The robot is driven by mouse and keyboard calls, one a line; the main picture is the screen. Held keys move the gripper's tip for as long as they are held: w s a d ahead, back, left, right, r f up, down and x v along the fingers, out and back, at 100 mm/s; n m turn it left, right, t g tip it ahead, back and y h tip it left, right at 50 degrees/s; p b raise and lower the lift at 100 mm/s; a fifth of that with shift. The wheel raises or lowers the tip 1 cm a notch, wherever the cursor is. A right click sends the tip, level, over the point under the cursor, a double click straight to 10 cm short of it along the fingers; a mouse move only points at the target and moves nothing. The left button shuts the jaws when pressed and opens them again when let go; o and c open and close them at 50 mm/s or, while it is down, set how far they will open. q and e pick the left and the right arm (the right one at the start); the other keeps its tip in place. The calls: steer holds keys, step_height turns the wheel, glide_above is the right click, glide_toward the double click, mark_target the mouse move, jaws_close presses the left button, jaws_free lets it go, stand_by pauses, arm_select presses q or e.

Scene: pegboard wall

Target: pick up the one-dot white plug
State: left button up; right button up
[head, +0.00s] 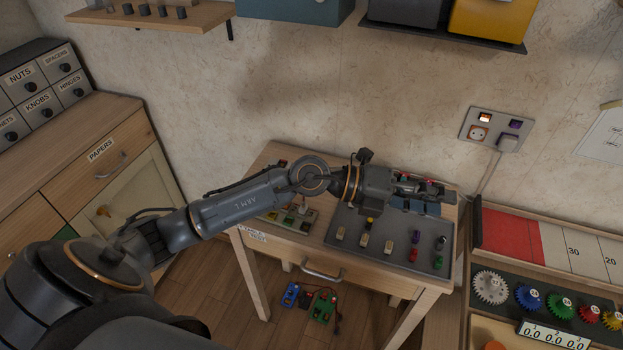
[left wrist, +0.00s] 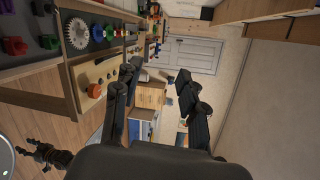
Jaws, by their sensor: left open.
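My left gripper (head: 425,189) is open and empty above the back right of the mat, beyond the white plugs. In the left wrist view its two fingers (left wrist: 160,92) are spread with nothing between them, and no white plug is seen there.
Purple (head: 416,236), red (head: 413,256) and green (head: 438,262) plugs stand right of the white ones. A socket panel (head: 300,222) lies left of the mat. A wall outlet (head: 479,132) is behind. A gear board (head: 500,262) stands at the right.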

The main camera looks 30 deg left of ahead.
arm_select(q)
steer(key=w+a+f+m+g+y, duration=0.2)
steer(key=w+a+f+y, duration=0.1)
steer(key=a+f+y, duration=0.5)
steer(key=w+a+n+y, duration=0.25)
steer(key=a+y, duration=0.55)
steer(key=a, duration=1.4)
steer(key=shift+n+g, duration=0.25)
steer(key=shift+g, duration=0.15)
steer(key=p+x, duration=0.1)
steer(key=x, duration=0.5)
steer(key=shift+s+f, duration=0.1)
steer(key=shift+f, duration=0.6)
steer(key=p+x, duration=0.1)
steer(key=x, duration=0.3)
steer(key=shift+a+p, duration=0.2)
steer(key=shift+p, duration=0.2)
steer(key=shift+w+f, duration=0.2)
steer(key=shift+f, duration=0.4)
jaws_close()
